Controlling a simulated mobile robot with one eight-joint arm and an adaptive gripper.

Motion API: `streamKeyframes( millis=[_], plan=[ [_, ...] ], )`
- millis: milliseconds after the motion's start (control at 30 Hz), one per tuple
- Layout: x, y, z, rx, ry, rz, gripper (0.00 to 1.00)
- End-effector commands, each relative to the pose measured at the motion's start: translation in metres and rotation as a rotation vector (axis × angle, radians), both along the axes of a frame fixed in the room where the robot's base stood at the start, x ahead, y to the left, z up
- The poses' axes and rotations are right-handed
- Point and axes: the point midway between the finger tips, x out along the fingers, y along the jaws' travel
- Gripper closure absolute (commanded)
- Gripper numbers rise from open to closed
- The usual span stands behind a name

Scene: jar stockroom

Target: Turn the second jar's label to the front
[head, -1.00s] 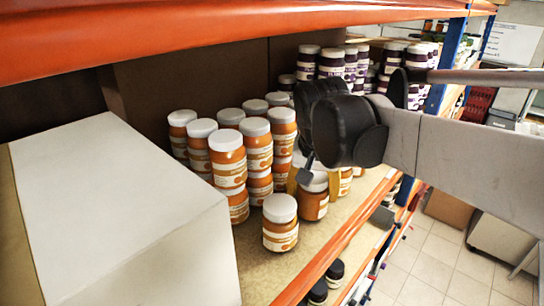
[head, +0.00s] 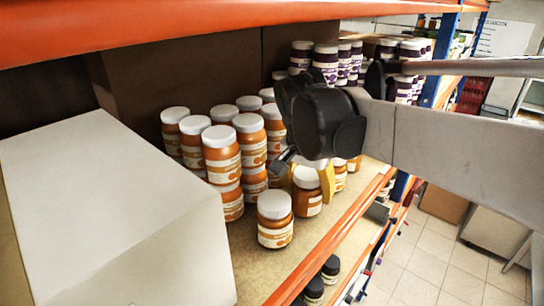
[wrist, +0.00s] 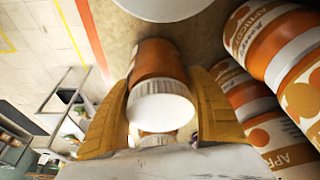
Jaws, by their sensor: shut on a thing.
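The second jar (head: 307,199), orange with a white lid, stands on the shelf just behind and right of the front jar (head: 275,232). Part of its pale label shows on its right side in the head view. My gripper (head: 308,183) is shut on it, with a yellow finger on either side. In the wrist view my gripper (wrist: 160,78) holds the same jar (wrist: 158,60) between its fingers, lid toward the camera. The front jar's label faces the shelf's front edge.
Stacked orange jars (head: 222,155) stand close behind and left. A large white box (head: 110,210) fills the left shelf. Purple-labelled jars (head: 326,65) stand farther back. The orange shelf edge (head: 335,240) runs along the front, with bare shelf before the jars.

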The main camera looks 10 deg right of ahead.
Motion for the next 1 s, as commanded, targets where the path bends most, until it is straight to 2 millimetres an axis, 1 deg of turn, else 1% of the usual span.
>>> streamKeyframes(
  millis=[333, 367, 400, 433, 767, 867, 1000],
  plan=[
    [0.000, 0.000, -0.003, 0.001, 0.001, 0.000, 0.77],
    [0.000, 0.000, -0.003, 0.001, 0.001, 0.000, 0.30],
    [0.000, 0.000, -0.003, 0.001, 0.001, 0.000, 0.18],
    [0.000, 0.000, -0.003, 0.001, 0.001, 0.000, 0.10],
    [0.000, 0.000, -0.001, 0.000, 0.001, 0.001, 0.10],
    [-0.003, 0.003, 0.009, 0.000, 0.000, 0.002, 0.10],
    [-0.008, 0.008, 0.033, 0.001, 0.000, 0.001, 0.10]
  ],
)
